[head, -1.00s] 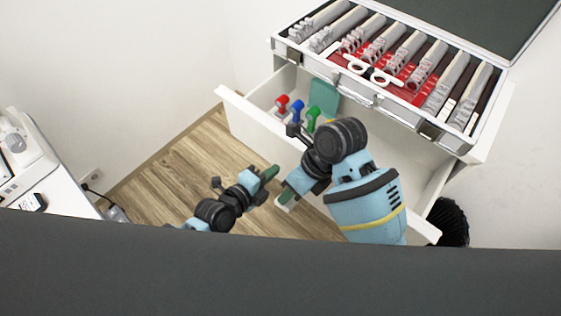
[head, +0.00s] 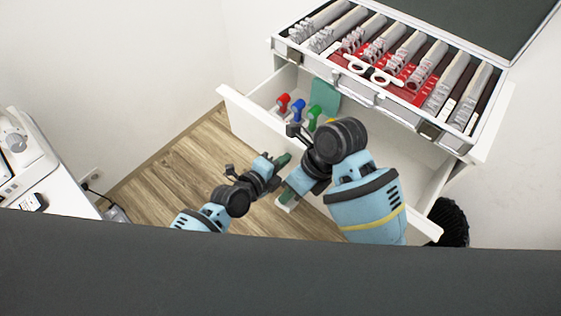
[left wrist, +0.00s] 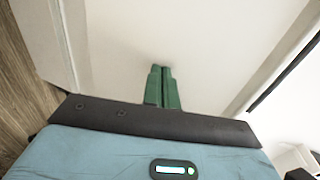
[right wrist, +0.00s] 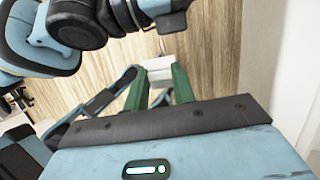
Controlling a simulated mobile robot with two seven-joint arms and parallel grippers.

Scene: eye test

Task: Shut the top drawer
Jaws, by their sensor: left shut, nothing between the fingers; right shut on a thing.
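The white top drawer (head: 248,118) stands open under the case, with its front panel running diagonally to the lower right. My left gripper (head: 286,158) is shut and empty, with its green fingertips close to the outside of the drawer front. In the left wrist view the closed fingers (left wrist: 162,72) point at a plain white surface; I cannot tell whether they touch it. My right gripper (head: 286,196) is shut on a white handle (head: 289,206) at the drawer front. The right wrist view shows the white handle (right wrist: 160,70) between the green fingers. My right arm hides the middle of the drawer.
The drawer holds red (head: 283,101), blue (head: 298,108) and green (head: 314,114) items and a teal sheet (head: 324,97). An open case (head: 375,99) with tools lies above. A black bin (head: 450,222) stands at right, a white table (head: 60,190) at left. Wooden floor (head: 160,180) is clear.

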